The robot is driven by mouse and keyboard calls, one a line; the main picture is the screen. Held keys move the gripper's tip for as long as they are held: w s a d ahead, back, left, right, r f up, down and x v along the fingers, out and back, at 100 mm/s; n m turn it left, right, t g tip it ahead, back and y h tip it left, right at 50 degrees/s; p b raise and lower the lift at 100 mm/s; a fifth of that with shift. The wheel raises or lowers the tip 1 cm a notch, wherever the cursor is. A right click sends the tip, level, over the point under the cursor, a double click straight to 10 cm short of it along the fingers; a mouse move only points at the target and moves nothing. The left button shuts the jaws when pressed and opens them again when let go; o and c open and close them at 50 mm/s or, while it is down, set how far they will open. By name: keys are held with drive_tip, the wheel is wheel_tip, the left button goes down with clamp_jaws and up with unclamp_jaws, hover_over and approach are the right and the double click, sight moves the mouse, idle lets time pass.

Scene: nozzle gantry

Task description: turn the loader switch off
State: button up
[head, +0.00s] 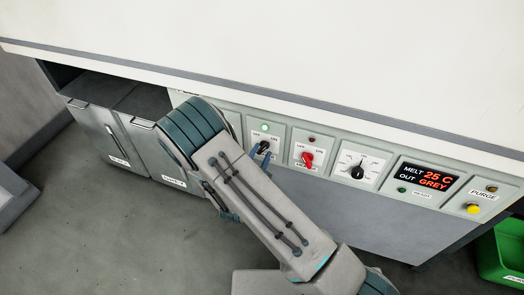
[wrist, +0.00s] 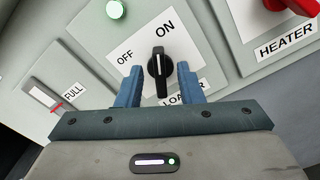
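The loader switch is a black rotary knob (wrist: 159,75) on a white plate marked OFF and ON. Its white mark points up in the wrist view, towards the ON side. A green lamp (wrist: 116,9) above it is lit. My gripper (wrist: 159,70) is open, with one blue finger on each side of the knob. Small gaps show between the fingers and the knob. The LOADER label is partly hidden behind the right finger. In the head view the knob (head: 264,146) shows just beyond my gripper's fingers.
Right of the loader are a red heater switch (head: 307,159), a dial (head: 357,172), a display (head: 427,180) reading MELT 25 C, OUT GREY, and a yellow purge button (head: 473,209). A white overhang (head: 300,45) runs above the panel. A green bin (head: 500,255) stands at lower right.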

drive_tip(key=shift+w+d, duration=0.2)
drive_tip(key=shift+w, duration=0.4)
clamp_jaws()
drive_tip(key=shift+n, duration=0.3)
drive_tip(key=n+p, duration=0.1)
drive_tip(key=n, duration=0.1)
drive_tip(key=n+p, duration=0.1)
drive_tip(key=n, duration=0.2)
drive_tip(key=shift+a+r, duration=0.1)
drive_tip(key=shift+a, duration=0.1)
drive_tip(key=n+p, duration=0.1)
drive_tip(key=n, duration=0.2)
drive_tip(key=n+p, duration=0.1)
drive_tip(key=n, duration=0.2)
drive_tip(key=shift+w+a, duration=0.1)
drive_tip(key=shift+a, duration=0.1)
drive_tip(key=shift+n, duration=0.3)
